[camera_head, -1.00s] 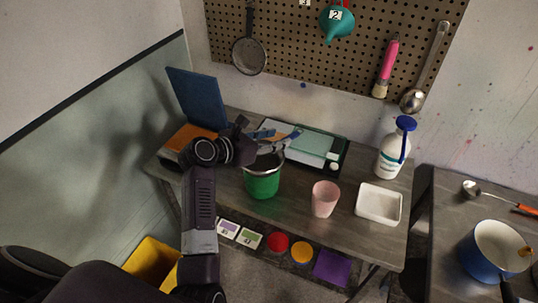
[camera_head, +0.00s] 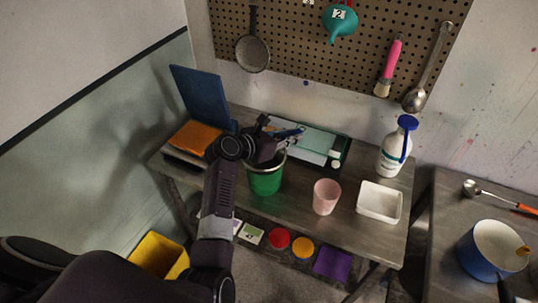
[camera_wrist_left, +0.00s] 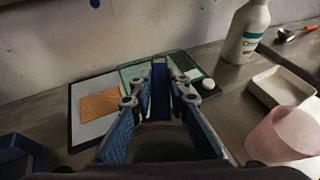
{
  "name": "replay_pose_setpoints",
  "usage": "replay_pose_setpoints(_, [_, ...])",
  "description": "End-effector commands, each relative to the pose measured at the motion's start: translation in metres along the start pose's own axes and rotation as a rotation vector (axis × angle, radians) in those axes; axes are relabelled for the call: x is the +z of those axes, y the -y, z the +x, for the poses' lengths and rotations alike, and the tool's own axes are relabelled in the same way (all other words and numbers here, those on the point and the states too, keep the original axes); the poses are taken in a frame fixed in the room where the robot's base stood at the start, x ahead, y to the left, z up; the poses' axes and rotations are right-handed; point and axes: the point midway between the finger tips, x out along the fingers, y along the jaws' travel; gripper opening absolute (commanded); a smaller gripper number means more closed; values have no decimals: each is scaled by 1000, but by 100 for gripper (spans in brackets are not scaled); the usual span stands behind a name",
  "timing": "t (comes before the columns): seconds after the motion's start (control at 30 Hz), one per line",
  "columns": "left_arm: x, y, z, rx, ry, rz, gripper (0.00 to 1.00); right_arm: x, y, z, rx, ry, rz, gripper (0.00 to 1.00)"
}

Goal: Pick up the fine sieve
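The fine sieve (camera_head: 253,53) seems to be the round grey mesh pan hanging by its long handle on the pegboard's left part. It is outside the left wrist view. My left gripper (camera_head: 291,133) is over the table, behind and above the green bucket (camera_head: 265,180), well below and apart from the sieve. In the left wrist view its blue-padded fingers (camera_wrist_left: 160,110) stand apart. A dark blue strip shows between them; I cannot tell what it is, but no sieve is held. My right gripper is out of view.
The pegboard (camera_head: 309,60) also holds a teal funnel (camera_head: 340,22), a pink-handled brush (camera_head: 390,68) and a ladle (camera_head: 415,99). A pink cup (camera_head: 326,196), white tray (camera_head: 379,203) and white bottle (camera_head: 396,150) stand on the table. A blue upright panel (camera_head: 201,96) is at left.

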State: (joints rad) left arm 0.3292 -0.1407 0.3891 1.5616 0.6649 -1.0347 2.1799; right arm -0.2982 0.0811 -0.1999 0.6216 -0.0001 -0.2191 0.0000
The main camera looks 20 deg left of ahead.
Motion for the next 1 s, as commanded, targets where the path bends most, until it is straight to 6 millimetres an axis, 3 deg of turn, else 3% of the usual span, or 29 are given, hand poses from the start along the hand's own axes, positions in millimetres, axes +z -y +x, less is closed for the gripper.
replay_pose_setpoints(0.1, [0, 0, 0, 0, 0, 0, 0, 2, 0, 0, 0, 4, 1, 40])
replay_pose_setpoints(0.43, [1, 0, 0, 1, 1, 0, 0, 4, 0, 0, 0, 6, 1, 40])
replay_pose_setpoints(0.63, [13, 0, -5, 0, 4, 2, 0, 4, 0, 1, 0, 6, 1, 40])
replay_pose_setpoints(0.77, [33, 0, -13, 2, 7, 3, 0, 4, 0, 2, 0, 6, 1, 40])
replay_pose_setpoints(1.0, [95, 2, -38, 2, 11, 5, 0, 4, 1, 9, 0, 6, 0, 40])
